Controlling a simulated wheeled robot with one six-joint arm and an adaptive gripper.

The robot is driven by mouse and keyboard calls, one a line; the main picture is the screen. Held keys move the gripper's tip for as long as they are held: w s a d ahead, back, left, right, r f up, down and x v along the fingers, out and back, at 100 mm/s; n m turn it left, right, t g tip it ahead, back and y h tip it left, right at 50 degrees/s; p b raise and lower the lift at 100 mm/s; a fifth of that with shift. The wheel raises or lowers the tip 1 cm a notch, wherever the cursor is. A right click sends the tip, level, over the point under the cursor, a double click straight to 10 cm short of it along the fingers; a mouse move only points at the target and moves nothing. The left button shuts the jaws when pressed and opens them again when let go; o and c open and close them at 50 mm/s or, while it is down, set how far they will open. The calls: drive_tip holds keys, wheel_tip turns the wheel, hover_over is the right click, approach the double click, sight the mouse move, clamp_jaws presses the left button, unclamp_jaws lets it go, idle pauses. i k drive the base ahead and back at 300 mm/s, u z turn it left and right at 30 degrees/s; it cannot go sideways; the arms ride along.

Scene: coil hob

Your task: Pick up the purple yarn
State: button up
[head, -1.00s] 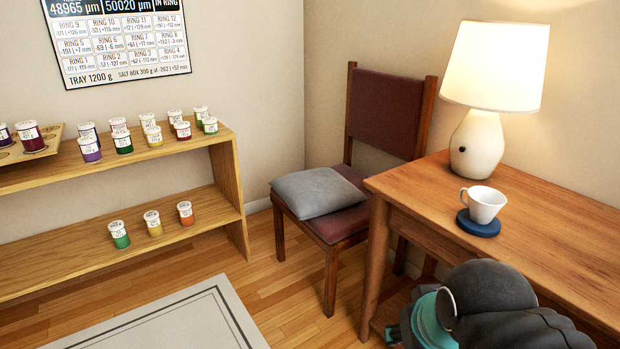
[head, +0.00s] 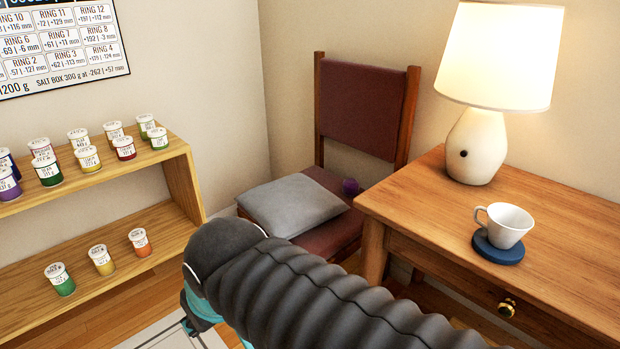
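A small round purple thing, which looks like the purple yarn (head: 350,187), lies on the seat of the dark red chair (head: 330,232). It sits behind the right corner of a grey cushion (head: 291,204), close to the table's left edge. Its lower part is hard to make out at this size. My arm, in a dark ribbed sleeve, crosses the bottom middle of the head view, in front of the chair.
The wooden table (head: 560,230) on the right bears a lit lamp (head: 476,147) and a white cup (head: 506,222) on a blue coaster (head: 497,250). A wooden shelf (head: 181,185) with several labelled jars stands at the left. The table's corner is close to the chair's right side.

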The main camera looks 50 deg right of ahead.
sight(351, 187)
drive_tip(key=z, duration=0.3)
drive_tip(key=i, duration=1.45)
drive_tip(key=z, duration=1.05)
drive_tip(key=i, duration=0.2)
drive_tip(key=z, duration=0.05)
